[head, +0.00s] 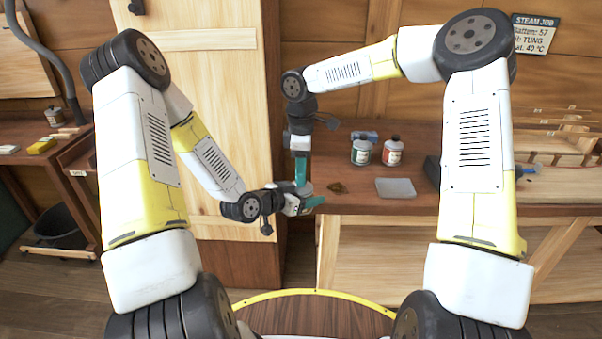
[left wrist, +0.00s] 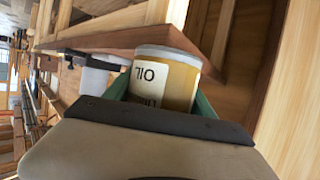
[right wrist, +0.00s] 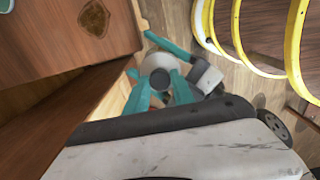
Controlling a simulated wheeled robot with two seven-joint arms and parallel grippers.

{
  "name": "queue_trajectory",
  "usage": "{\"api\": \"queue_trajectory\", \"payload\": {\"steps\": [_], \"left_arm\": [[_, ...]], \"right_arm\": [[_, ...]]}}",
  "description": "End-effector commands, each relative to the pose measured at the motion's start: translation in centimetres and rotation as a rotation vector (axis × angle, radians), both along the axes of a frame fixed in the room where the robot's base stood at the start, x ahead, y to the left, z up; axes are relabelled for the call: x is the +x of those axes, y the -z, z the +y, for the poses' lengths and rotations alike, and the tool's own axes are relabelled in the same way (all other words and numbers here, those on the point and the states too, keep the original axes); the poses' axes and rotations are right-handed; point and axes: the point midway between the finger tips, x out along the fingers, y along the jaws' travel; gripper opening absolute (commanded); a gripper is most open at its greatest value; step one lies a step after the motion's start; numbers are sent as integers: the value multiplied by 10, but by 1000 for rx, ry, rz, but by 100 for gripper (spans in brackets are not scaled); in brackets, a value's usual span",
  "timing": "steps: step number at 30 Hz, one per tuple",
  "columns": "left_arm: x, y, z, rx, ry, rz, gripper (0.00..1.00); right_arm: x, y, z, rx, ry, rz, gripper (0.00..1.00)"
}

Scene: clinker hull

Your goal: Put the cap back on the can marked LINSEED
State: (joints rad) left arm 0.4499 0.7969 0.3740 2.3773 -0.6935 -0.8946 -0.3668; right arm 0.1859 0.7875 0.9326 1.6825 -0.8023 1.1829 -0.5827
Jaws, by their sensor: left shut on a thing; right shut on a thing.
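My left gripper (head: 308,203) is shut around a can (head: 306,188) in front of the bench edge. In the left wrist view the can (left wrist: 180,84) is amber with a pale end and a white label; the upside-down lettering shows OIL, with another word partly covered. My right gripper (head: 302,178) points down right over this can. In the right wrist view its teal fingers (right wrist: 162,82) are closed together on something small, probably the cap, mostly hidden between the tips. The pale round can top (right wrist: 154,64) shows just beyond them. I cannot tell whether cap and can touch.
On the bench (head: 440,207) stand a green-labelled jar (head: 361,152) and a red-labelled jar (head: 393,152), with a blue item (head: 366,135) behind. A grey pad (head: 395,188) and a small brown piece (head: 337,187) lie nearer. A tall wooden door (head: 215,60) stands left of the grippers.

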Motion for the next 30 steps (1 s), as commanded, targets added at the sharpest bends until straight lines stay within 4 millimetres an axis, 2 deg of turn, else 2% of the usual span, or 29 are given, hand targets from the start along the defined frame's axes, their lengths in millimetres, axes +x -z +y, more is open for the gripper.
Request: {"api": "queue_trajectory", "payload": {"steps": [6,7,10,23,26,30], "left_arm": [[0,0,0,0,1,-1,0],[0,0,0,0,1,-1,0],[0,0,0,0,1,-1,0],[1,-1,0,0,-1,-2,0],[1,-1,0,0,-1,-2,0],[0,0,0,0,0,-1,0]], "right_arm": [[1,0,0,-1,14,-1,0],[1,0,0,-1,14,-1,35],[0,0,0,0,14,-1,54],[-1,-3,1,0,12,1,54],[0,-14,1,1,14,-3,54],[1,-41,1,1,15,-6,54]]}}
